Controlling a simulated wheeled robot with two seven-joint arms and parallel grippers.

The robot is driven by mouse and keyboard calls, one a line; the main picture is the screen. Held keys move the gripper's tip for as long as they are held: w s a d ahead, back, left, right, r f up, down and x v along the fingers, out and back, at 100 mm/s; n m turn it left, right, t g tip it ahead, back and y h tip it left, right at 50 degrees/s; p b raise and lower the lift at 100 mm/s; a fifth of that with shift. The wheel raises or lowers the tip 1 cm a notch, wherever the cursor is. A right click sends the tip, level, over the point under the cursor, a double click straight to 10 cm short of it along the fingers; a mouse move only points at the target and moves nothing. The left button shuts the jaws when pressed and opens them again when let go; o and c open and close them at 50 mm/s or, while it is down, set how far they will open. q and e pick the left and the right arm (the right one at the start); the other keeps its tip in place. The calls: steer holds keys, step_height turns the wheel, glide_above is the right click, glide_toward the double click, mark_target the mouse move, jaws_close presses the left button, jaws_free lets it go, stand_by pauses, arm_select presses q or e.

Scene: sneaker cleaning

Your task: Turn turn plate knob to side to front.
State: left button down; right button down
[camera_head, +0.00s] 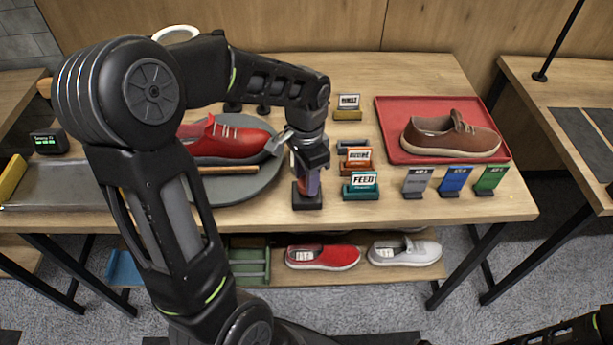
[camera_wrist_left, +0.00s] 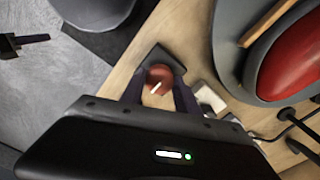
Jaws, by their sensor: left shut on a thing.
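The turn plate (camera_head: 262,186) is a round grey disc on the table, with a red sneaker (camera_head: 238,139) on it. The plate's edge (camera_wrist_left: 228,60) and the red shoe (camera_wrist_left: 290,58) also show in the left wrist view. The knob is a round reddish-brown cap (camera_wrist_left: 158,76) with a short white mark set diagonally, above a dark square base (camera_wrist_left: 163,55). In the head view the base (camera_head: 307,202) stands just right of the plate, and the gripper mostly hides the knob. My left gripper (camera_head: 307,182) points down, its fingers (camera_wrist_left: 158,94) shut on the knob's sides.
Small signs, including a teal FEED sign (camera_head: 361,187) and an orange sign (camera_head: 357,161), stand close right of my left gripper. A red tray (camera_head: 391,128) holds a brown shoe (camera_head: 450,137). Grey, blue and green cards (camera_head: 455,181) line the front edge. More shoes (camera_head: 322,257) lie on the lower shelf.

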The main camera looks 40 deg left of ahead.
arm_select(q)
steer(key=c, duration=0.9)
jaws_free()
step_height(320, 180, up, 8)
steer(key=shift+f+b, duration=0.1)
steer(key=shift+b, duration=0.2)
